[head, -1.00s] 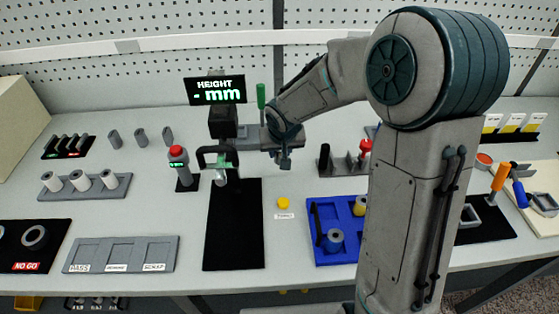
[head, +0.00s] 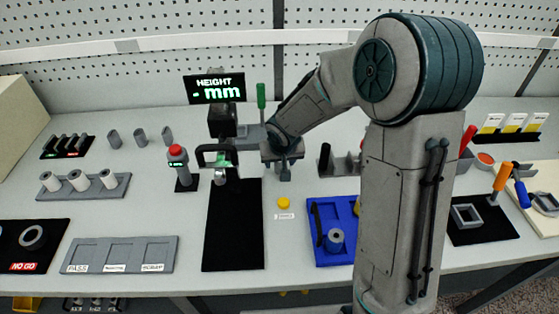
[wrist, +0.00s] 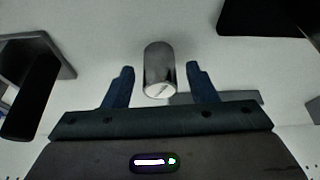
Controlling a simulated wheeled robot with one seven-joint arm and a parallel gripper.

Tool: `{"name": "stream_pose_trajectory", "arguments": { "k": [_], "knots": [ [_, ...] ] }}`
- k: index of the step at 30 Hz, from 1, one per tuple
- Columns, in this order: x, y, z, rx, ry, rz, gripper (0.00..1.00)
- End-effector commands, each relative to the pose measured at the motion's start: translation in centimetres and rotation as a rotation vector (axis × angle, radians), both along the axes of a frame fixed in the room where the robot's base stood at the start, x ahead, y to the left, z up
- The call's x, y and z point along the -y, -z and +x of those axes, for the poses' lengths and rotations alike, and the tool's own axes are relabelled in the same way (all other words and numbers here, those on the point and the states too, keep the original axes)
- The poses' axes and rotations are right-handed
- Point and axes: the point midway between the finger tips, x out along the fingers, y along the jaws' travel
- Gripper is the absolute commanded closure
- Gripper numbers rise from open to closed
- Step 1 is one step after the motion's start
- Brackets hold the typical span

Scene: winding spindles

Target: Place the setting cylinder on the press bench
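The setting cylinder, a shiny metal cylinder (wrist: 159,70), shows in the wrist view between the two fingers of my gripper (wrist: 160,84). A gap shows on each side of it, so my gripper is open around it and not shut on it. In the head view my gripper (head: 285,172) points down beside the height gauge (head: 222,122), whose display reads "HEIGHT - mm". I cannot make out the cylinder at my gripper in that view. A silver piece (head: 220,177) shows under the gauge's clamp. I cannot tell for sure which fixture is the press bench.
A black mat (head: 232,230) lies in front of the gauge. A red-topped post (head: 178,165) stands to its left. A grey sorting tray (head: 120,254) is at front left. My arm hides part of the right side.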

Motion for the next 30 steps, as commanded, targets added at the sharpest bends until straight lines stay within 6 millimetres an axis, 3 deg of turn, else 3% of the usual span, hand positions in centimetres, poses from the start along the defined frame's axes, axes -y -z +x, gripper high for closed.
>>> {"name": "stream_pose_trajectory", "arguments": {
  "k": [7, 21, 30],
  "knots": [
    [0.0, -0.8, -0.1, 0.001, 0.000, 0.000, 0.48],
    [0.3, -9.1, -3.5, 0.003, 0.003, -0.001, 0.48],
    [0.4, -11.3, -4.5, 0.001, 0.000, 0.000, 0.48]
  ]
}}
